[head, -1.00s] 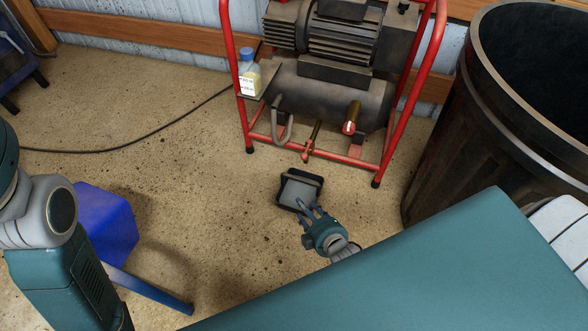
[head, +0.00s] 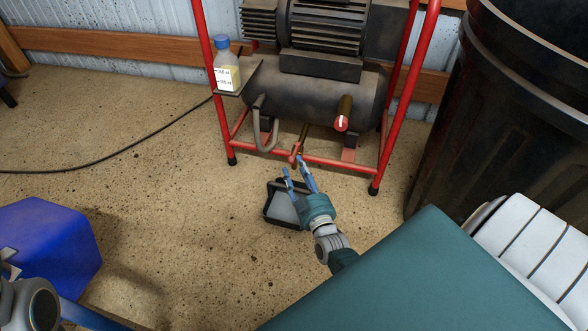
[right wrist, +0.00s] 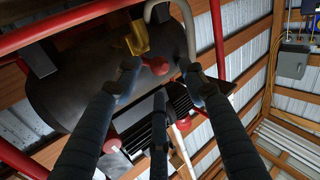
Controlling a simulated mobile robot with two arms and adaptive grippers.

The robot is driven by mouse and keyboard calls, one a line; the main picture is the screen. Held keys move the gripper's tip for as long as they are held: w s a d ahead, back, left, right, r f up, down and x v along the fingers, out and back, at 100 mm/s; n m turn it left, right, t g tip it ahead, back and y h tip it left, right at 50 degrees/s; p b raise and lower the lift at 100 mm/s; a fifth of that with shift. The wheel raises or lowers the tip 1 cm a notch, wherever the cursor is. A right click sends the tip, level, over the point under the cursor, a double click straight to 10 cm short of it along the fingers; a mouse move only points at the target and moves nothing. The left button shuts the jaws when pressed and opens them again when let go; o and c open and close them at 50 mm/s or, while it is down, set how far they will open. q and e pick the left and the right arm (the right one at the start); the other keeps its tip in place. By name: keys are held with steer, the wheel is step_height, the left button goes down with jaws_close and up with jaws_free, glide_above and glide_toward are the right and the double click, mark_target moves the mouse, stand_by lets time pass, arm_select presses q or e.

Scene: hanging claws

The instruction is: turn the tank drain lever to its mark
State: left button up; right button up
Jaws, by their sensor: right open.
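The tank (head: 310,92) is a dark cylinder in a red tube frame. A thin brass stem points down from under it, with a small reddish lever (head: 296,152) at its end. In the right wrist view a brass fitting (right wrist: 137,37) and a round red end (right wrist: 155,65) show on the tank, just past my fingertips. My right gripper (head: 298,168) is open, its fingers pointing up at the lever from just below; contact cannot be told. A thicker brass piece (head: 345,106) to the right has a red end with a white mark.
A black tray (head: 275,217) lies on the floor below my right gripper. A bottle (head: 227,72) stands on the frame's left shelf. A large dark bin (head: 455,130) stands at right, a blue box (head: 45,250) at left. Open floor lies between the blue box and the tray.

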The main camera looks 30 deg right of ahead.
mark_target(295, 153)
steer(key=shift+b+x, duration=0.4)
steer(key=shift+x, duration=1.05)
jaws_close()
